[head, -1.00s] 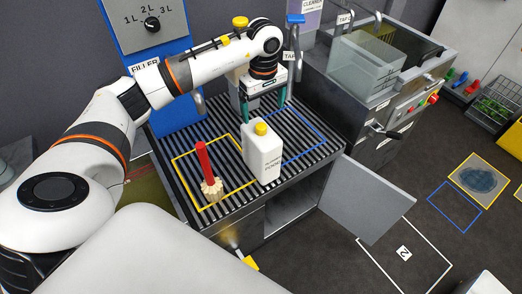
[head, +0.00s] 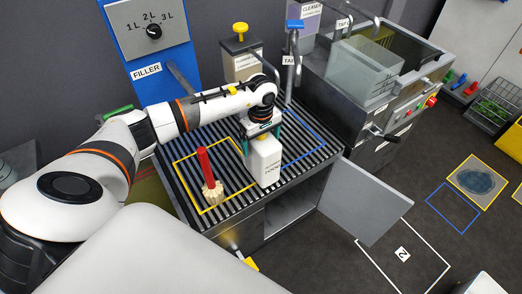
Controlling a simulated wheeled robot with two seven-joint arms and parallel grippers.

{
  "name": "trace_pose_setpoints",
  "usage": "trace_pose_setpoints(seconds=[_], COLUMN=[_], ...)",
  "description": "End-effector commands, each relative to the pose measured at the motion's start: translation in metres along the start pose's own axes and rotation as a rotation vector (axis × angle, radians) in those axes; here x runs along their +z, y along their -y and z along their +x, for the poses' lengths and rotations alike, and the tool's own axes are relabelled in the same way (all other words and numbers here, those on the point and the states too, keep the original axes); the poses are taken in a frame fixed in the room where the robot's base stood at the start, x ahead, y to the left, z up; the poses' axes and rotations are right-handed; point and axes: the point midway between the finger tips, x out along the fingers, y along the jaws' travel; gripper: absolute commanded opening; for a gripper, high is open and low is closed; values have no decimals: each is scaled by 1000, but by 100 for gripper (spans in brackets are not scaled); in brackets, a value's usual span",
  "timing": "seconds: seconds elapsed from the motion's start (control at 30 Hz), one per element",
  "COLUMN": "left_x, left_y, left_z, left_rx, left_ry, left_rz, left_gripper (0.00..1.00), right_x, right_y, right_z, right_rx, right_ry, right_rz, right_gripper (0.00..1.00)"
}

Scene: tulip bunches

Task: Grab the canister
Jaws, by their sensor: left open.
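My right gripper is not in view.
A red-handled brush (head: 208,178) stands upright left of the canister, inside the yellow outline. A grey cabinet door (head: 372,199) hangs open at the front right.

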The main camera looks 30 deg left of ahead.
Motion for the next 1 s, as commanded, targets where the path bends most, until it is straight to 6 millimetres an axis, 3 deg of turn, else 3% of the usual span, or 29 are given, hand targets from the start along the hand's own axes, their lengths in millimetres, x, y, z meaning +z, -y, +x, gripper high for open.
trace_pose_setpoints(seconds=[0.13,0.7,1.0], left_x=[0,0,1], left_y=[0,0,2], left_z=[0,-1,-6], left_rx=[0,0,-7], left_ry=[0,0,2], left_rz=[0,0,0], left_gripper=[94,0,0], right_x=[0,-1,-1], right_y=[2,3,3], right_z=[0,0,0], right_rx=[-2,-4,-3], right_ry=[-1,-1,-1], right_rz=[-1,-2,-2], right_gripper=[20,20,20])
